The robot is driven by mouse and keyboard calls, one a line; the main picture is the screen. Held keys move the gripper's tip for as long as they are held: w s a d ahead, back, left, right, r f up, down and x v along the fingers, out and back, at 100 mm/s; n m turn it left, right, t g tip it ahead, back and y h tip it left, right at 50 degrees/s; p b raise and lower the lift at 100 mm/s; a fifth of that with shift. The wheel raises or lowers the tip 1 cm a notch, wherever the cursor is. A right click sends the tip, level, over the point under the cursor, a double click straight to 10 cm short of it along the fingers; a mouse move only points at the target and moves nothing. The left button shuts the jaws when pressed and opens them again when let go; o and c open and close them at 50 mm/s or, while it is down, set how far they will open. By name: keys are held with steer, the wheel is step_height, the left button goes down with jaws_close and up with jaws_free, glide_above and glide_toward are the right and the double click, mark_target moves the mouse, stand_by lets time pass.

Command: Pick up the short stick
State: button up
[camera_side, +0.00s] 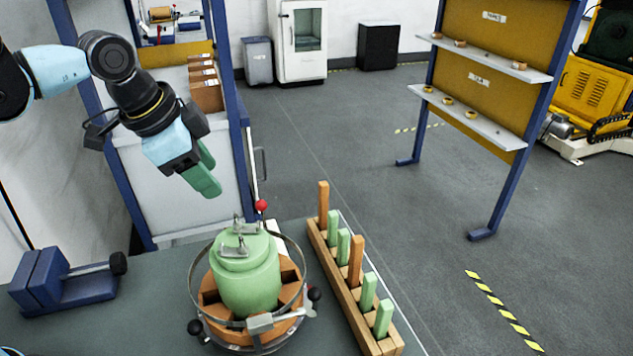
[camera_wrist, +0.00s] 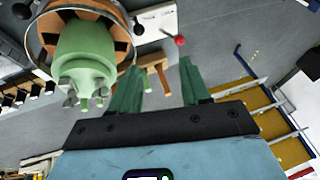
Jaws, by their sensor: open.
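A wooden rack (camera_side: 345,290) holds a row of upright sticks at the right of the bench. Two are orange-brown: a taller-looking one (camera_side: 323,205) at the far end and another (camera_side: 356,260) mid-row. Several pale green sticks (camera_side: 369,291) in the same row stand lower than the orange-brown ones. Which one is the short stick I cannot tell for sure. My gripper (camera_side: 205,182), with green fingers, hangs in the air left of the rack, above and behind the green vessel. In the wrist view my gripper (camera_wrist: 159,66) is open and empty, its fingers well apart.
A green vessel (camera_side: 247,283) with metal clamps sits in a round wooden holder (camera_side: 211,296) ringed by metal, left of the rack. A red-knobbed lever (camera_side: 261,206) stands behind it. A blue vise-like block (camera_side: 55,280) is at the bench's left.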

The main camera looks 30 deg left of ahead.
steer(key=w+d+r+m+g, duration=0.1)
steer(key=w+d+m+g, duration=0.15)
steer(key=d+m, duration=0.75)
steer(key=m+g+y, duration=0.1)
steer(key=m+g, duration=0.1)
steer(key=m, duration=0.6)
glide_toward(372, 279)
steer(key=shift+w+f, duration=0.1)
steer(key=shift+w, duration=0.05)
steer(key=shift+f, duration=0.3)
step_height(372, 279, down, 11)
steer(key=shift+d+f, duration=0.1)
steer(key=shift+f, duration=0.1)
jaws_close()
